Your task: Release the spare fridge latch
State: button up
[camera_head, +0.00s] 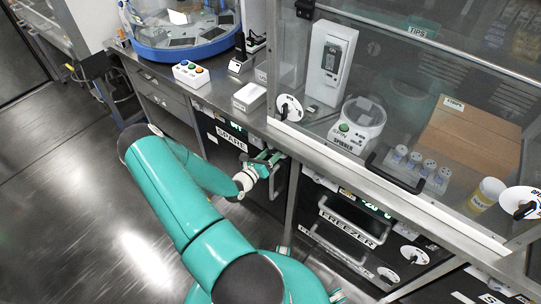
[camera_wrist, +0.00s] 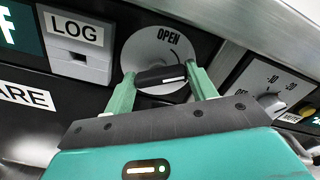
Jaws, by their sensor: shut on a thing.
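The spare fridge (camera_head: 232,139) sits under the bench, its dark front labelled SPARE. In the wrist view its latch is a round white dial (camera_wrist: 150,48) marked OPEN with a curved line. A short black handle (camera_wrist: 158,77) crosses the dial, close to level and slightly tilted. My gripper (camera_wrist: 163,76) has its two green fingers on either end of this handle and is shut on it. In the head view my gripper (camera_head: 270,160) is at the upper right of the fridge front, and it hides the latch there.
In the wrist view, a LOG slot (camera_wrist: 82,60) is left of the dial and a temperature knob (camera_wrist: 268,104) is right. The freezer (camera_head: 345,226) stands right of the spare fridge. The bench edge (camera_head: 325,155) overhangs above my gripper. Open floor (camera_head: 70,190) lies left.

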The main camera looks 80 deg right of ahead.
jog(key=n, duration=0.6)
jog(key=shift+w, duration=0.15)
jog(key=n, duration=0.5)
jog(key=shift+n, duration=0.3)
jog(key=o, duration=1)
jog(key=v, duration=1.3)
jog(key=shift+w+a, duration=0.2)
jog(key=shift+a, duration=0.1)
